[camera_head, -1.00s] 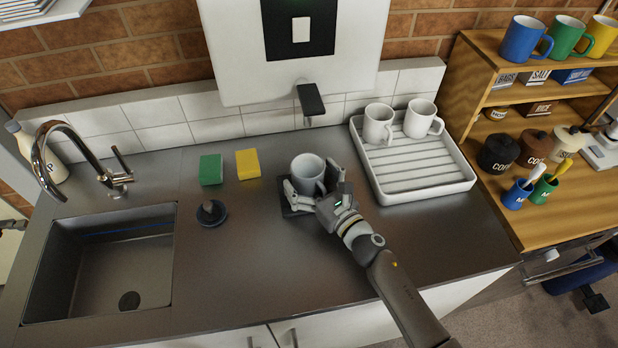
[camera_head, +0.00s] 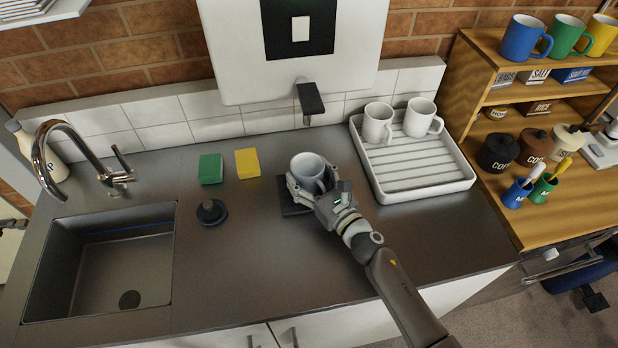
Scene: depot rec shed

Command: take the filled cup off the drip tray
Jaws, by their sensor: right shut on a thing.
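A white cup (camera_head: 306,165) is at the dark drip tray (camera_head: 291,206), below and in front of the wall dispenser's dark spout (camera_head: 311,100). My right gripper (camera_head: 312,181) is shut on the cup, with a finger on each side of it. I cannot tell whether the cup's base touches the tray. The cup's inside looks pale, and I cannot make out any liquid in it. The left gripper does not show clearly; only a dark bit of something is at the far left edge.
A white draining rack (camera_head: 420,188) with two white mugs (camera_head: 378,124) stands to the right. Green (camera_head: 210,168) and yellow (camera_head: 248,163) sponges and a dark sink plug (camera_head: 211,212) lie to the left. The sink (camera_head: 110,265) is further left. The front counter is clear.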

